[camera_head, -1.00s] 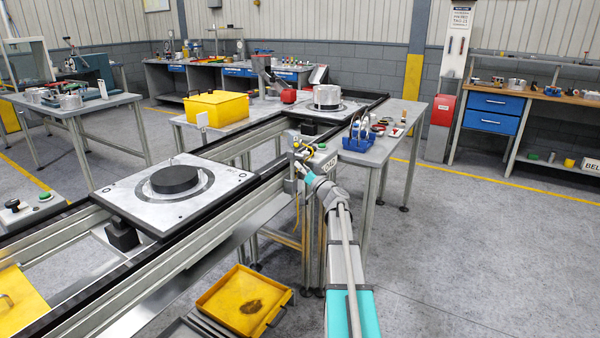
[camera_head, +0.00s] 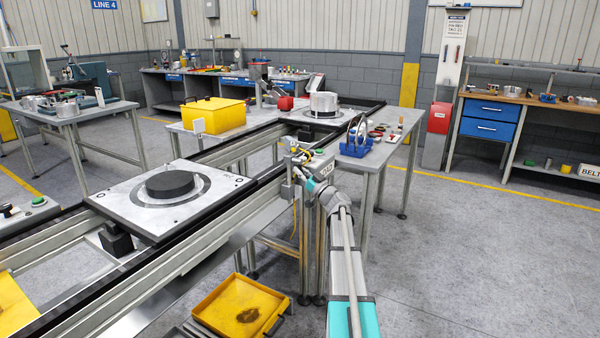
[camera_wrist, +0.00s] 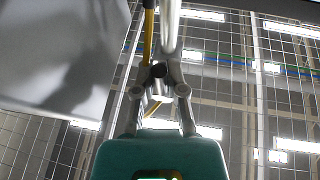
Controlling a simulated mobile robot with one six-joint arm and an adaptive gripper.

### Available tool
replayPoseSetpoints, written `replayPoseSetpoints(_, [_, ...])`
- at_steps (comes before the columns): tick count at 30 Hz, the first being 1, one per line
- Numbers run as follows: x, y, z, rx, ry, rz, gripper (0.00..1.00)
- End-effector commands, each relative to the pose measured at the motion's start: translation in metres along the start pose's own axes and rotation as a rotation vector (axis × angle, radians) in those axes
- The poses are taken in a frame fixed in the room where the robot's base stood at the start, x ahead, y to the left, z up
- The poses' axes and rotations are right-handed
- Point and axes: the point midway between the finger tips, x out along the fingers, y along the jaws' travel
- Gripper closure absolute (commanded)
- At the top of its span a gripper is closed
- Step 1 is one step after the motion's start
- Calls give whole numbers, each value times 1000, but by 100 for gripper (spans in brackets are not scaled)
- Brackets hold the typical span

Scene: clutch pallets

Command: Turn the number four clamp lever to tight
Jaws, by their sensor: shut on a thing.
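My gripper (camera_head: 299,163) is at a small station post beside the conveyor rail, in the middle of the head view. In the wrist view my gripper (camera_wrist: 158,75) is shut around a small dark knob (camera_wrist: 158,71), which looks like the end of the clamp lever. The lever's number and its tight mark cannot be read in either view. A pale metal rod (camera_wrist: 170,28) and a thin yellow rod (camera_wrist: 148,38) rise just past the fingers. In the head view the lever is too small and too covered by my gripper to tell its angle.
A pallet (camera_head: 116,202) with a black disc (camera_head: 170,184) sits on the conveyor at left. A farther pallet bears a metal drum (camera_head: 323,103). A table with a blue tool caddy (camera_head: 355,149) stands behind my gripper. A yellow tray (camera_head: 238,305) is low in front. Floor at right is clear.

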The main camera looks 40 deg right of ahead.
Motion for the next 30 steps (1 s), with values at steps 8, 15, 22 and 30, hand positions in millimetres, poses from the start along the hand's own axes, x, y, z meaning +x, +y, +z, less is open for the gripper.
replayPoseSetpoints(8, [0,0,0,0,-1,1,53])
replayPoseSetpoints(15, [0,0,0,1,-1,1,49])
replayPoseSetpoints(22, [0,0,0,7,-3,3,49])
replayPoseSetpoints(30, [0,-4,-2,74,-18,32,49])
